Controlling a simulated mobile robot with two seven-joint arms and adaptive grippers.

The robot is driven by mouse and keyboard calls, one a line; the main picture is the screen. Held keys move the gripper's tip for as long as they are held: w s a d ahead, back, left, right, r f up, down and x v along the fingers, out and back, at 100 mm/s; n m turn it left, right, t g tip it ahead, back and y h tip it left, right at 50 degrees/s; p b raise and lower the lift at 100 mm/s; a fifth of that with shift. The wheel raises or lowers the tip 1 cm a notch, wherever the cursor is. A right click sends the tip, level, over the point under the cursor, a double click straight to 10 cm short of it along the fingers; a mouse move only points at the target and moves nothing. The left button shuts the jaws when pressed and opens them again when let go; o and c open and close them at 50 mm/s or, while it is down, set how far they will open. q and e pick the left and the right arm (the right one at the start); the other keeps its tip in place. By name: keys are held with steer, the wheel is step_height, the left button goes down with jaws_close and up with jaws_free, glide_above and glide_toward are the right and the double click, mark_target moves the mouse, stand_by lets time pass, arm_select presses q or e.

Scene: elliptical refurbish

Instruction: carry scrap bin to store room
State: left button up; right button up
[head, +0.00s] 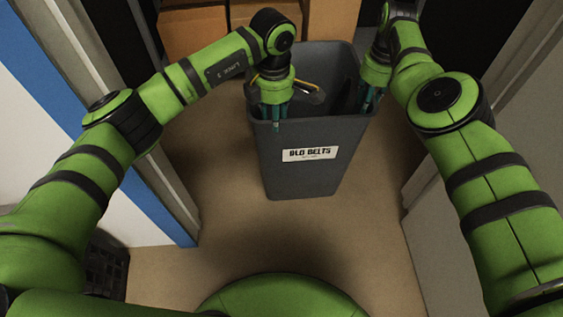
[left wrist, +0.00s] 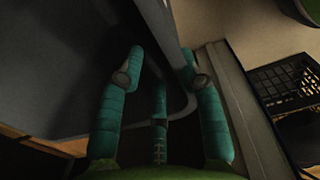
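The scrap bin (head: 338,135) is a tall dark grey open-topped bin with a white label reading "OLD BELTS" on its front. It stands or hangs in front of me; its bottom seems close to the floor. Some tan and dark items show inside, near the left rim. My left gripper (head: 272,118) is at the bin's left front rim. In the left wrist view its teal fingers (left wrist: 162,58) lie on both sides of the bin wall (left wrist: 167,50), curled towards it. My right gripper (head: 371,100) is at the right rim; its finger contact is too small to tell.
Pale door frames or walls (head: 135,195) flank the bin on the left and right, with a blue edge on the left. Cardboard boxes (head: 195,32) stand behind the bin. A black crate (head: 106,262) is at lower left. The tan floor (head: 290,235) between me and the bin is clear.

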steer(key=shift+r, duration=0.2)
arm_select(q)
step_height(320, 180, up, 7)
steer(key=shift+s, duration=0.15)
arm_select(e)
step_height(320, 180, up, 12)
steer(key=shift+d, duration=0.25)
steer(key=shift+f, duration=0.2)
